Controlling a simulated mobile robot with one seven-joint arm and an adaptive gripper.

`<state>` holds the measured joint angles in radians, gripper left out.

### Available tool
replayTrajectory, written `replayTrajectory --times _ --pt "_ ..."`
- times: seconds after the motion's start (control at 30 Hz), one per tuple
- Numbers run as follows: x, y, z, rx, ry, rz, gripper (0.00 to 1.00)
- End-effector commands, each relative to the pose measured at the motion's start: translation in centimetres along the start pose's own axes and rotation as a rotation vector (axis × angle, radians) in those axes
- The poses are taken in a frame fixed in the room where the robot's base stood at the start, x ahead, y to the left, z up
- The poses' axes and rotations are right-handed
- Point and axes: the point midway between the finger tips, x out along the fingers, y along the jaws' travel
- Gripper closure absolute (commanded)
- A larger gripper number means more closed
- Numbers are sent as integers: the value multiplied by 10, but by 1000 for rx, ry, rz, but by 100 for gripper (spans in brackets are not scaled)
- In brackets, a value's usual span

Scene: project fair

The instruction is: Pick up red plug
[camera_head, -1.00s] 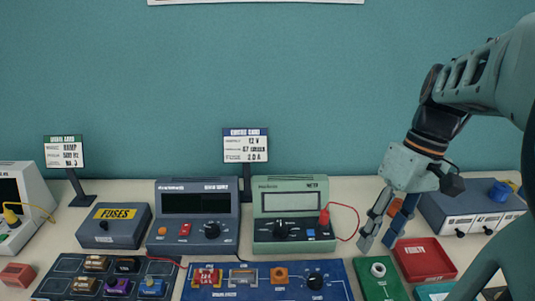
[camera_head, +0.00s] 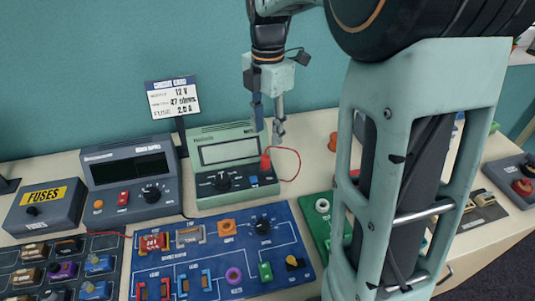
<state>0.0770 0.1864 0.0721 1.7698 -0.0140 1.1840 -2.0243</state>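The red plug (camera_head: 265,163) stands upright at the right side of the front of the green meter (camera_head: 225,150). A thin red wire runs from it in a loop to the right. My gripper (camera_head: 268,126) hangs pointing down above and slightly behind the plug in the picture. Its two fingers are apart with nothing between them. The fingertips look clear of the plug, but the exact depth between them is hard to tell.
A dark bench supply (camera_head: 128,172) and a grey fuses box (camera_head: 42,208) stand left of the meter. A blue circuit board (camera_head: 205,262) lies in front. A sign (camera_head: 172,98) rises behind. My arm hides much of the right side of the table.

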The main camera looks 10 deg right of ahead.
Motion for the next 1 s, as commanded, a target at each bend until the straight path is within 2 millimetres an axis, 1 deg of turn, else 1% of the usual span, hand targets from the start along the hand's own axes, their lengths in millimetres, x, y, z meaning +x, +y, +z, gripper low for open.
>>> replayTrajectory --times 0.03,0.2,0.43,0.6,0.7,0.8,1.0 --pt "11 -1 -1 -2 3 -6 61" --pt "36 -1 -1 1 2 -4 61" --pt "53 -1 -3 1 2 -4 61" --pt "80 -1 -8 3 2 -6 61" --pt "91 0 -8 4 2 -4 61" --pt "96 0 -8 4 1 -2 61" --pt "96 0 -7 4 1 -1 61"
